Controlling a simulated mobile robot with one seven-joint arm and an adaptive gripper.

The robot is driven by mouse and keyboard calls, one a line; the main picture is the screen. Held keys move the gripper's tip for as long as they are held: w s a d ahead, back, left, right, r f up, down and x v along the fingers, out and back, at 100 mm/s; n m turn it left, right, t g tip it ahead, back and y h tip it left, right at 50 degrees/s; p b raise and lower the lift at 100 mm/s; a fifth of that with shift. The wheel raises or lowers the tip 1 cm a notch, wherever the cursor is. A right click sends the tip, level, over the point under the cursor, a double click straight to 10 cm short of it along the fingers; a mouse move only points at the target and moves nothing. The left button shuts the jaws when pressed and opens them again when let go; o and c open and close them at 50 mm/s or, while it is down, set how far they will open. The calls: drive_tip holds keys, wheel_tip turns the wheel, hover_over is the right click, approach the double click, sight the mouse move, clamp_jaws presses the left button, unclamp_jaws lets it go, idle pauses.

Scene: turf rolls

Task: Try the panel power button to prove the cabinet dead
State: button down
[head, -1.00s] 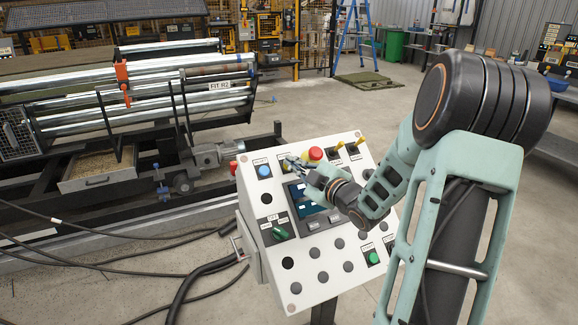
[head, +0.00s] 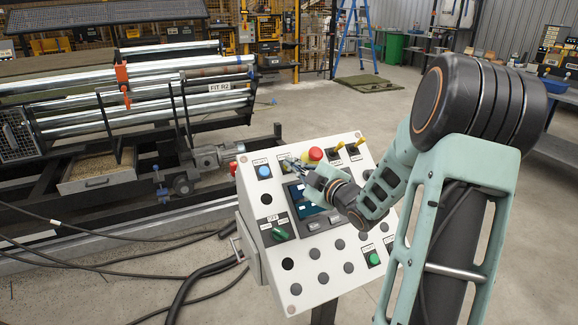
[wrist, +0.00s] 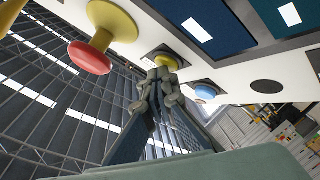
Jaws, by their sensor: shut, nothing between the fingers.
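The control panel (head: 330,259) is a white sloped box with a dark screen (head: 308,208) and several buttons. My gripper (head: 287,162) is shut and empty at the top row, between a blue button (head: 264,171) and the red mushroom button (head: 315,154). In the wrist view, my fingertips (wrist: 161,76) overlap a control with a yellow surround (wrist: 169,58). Its face is mostly hidden, and I cannot tell whether the tips touch it. The blue button (wrist: 205,93) and red mushroom button (wrist: 90,57) stand either side. The small labels are too blurred to read surely.
Two yellow-handled switches (head: 357,145) stand right of the red button. A green rotary switch (head: 279,234) and a green button (head: 374,259) sit lower on the panel. Black cables (head: 185,290) lie at left. A roller machine (head: 170,85) stands behind; open floor lies beyond the panel.

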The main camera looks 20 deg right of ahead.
drive_tip(key=shift+r, duration=0.1)
drive_tip(key=shift+s+r+p, duration=0.3)
drive_tip(key=shift+s+r, duration=0.2)
drive_tip(key=s+r+p, duration=0.2)
drive_tip(key=s+r, duration=0.1)
drive_tip(key=shift+s+r, duration=0.1)
drive_tip(key=shift+r, duration=0.3)
drive_tip(key=shift+d, duration=0.1)
idle(0.7)
